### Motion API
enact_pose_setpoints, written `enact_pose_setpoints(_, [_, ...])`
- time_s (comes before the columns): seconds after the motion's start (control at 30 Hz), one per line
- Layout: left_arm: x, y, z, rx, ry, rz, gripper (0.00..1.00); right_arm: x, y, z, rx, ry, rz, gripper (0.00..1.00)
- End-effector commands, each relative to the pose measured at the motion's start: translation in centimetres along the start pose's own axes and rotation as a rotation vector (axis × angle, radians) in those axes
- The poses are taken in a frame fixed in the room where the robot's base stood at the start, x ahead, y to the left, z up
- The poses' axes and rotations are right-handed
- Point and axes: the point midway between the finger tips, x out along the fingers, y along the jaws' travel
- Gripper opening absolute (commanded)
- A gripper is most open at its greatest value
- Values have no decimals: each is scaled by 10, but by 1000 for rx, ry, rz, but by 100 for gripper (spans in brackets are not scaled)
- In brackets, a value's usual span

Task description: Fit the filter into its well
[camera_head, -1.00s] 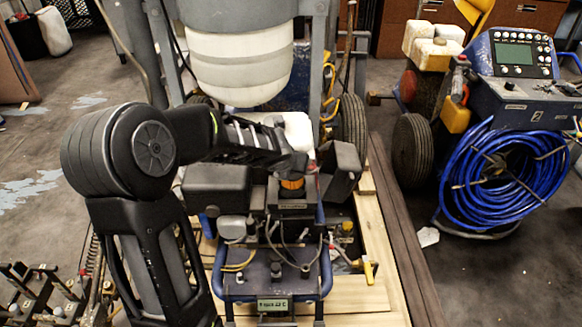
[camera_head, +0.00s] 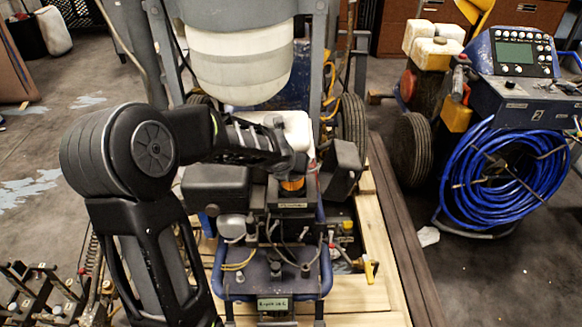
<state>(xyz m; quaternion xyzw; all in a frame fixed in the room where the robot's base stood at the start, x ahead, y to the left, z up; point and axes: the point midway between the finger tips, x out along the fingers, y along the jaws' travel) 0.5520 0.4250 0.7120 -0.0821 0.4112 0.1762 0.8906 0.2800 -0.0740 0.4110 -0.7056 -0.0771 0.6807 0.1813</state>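An orange-brown filter (camera_head: 291,184) stands upright at the top of the blue line striper (camera_head: 272,270), at a dark block in the machine's middle. I cannot tell how deep it sits in its well, which is hidden under it. My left gripper (camera_head: 292,166) reaches in from the left and is right at the filter's dark top. Its fingers are small and dark here, and I cannot tell whether they are shut on the filter. My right gripper is not in view.
The striper stands on wooden planks (camera_head: 362,298). A white tank (camera_head: 240,62) hangs behind it. Black housings (camera_head: 217,186) flank the filter closely. A second machine with a blue hose coil (camera_head: 503,178) stands at the right.

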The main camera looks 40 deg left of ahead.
Motion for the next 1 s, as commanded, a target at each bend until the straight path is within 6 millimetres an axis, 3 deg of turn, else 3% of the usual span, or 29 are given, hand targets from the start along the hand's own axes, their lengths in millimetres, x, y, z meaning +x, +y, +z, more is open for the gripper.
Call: enact_pose_setpoints(1.0, [6,0,-5,1,-1,0,0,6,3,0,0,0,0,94])
